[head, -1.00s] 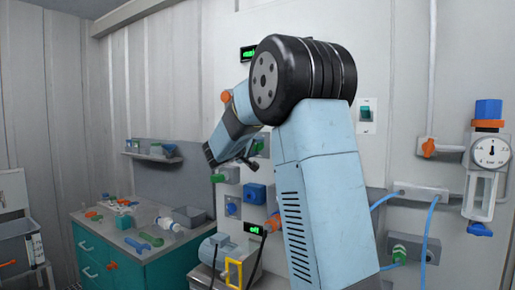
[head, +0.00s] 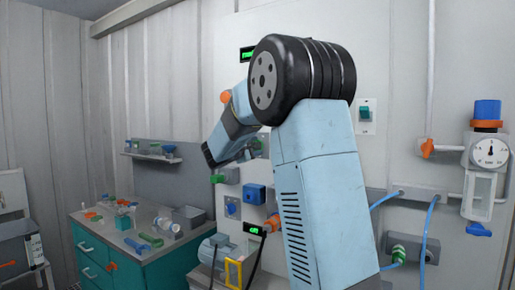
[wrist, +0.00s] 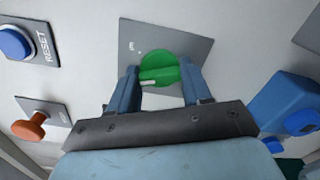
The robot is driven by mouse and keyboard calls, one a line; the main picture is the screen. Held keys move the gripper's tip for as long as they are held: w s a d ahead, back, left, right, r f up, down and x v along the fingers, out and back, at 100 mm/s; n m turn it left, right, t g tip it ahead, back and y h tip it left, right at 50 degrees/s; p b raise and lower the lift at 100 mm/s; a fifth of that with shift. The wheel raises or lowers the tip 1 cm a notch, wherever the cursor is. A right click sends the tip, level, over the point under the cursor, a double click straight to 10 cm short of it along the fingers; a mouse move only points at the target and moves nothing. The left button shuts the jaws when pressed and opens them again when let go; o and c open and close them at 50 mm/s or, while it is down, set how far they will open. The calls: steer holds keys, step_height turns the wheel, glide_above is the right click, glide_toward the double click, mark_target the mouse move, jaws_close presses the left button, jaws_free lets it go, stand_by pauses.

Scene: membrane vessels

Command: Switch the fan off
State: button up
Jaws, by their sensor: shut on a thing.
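In the wrist view a round green knob (wrist: 168,66) with a white pointer mark sits on a grey plate (wrist: 136,31) on the wall. The pointer mark lies nearly level and points left. My gripper (wrist: 160,75) has its two blue fingers on either side of the knob, shut on it. In the head view my arm hides most of the knob and the fingers. I cannot tell from the frames which device the knob controls.
A blue RESET button (wrist: 15,43) and an orange knob (wrist: 30,128) are left of the gripper; a blue box (wrist: 285,105) is close on the right. In the head view, a black display with green text (head: 247,54) is above the wrist, and a cluttered teal bench (head: 125,267) stands left.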

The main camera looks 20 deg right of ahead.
steer(key=shift+w+a+f+n, duration=0.1)
steer(key=shift+a+f+n, duration=0.15)
steer(key=shift+n, duration=0.45)
steer(key=o, duration=0.9)
steer(key=shift+c, duration=0.2)
steer(key=shift+o, duration=1)
steer(key=shift+d+r, duration=0.15)
steer(key=v, duration=1.3)
steer(key=shift+a, duration=0.35)
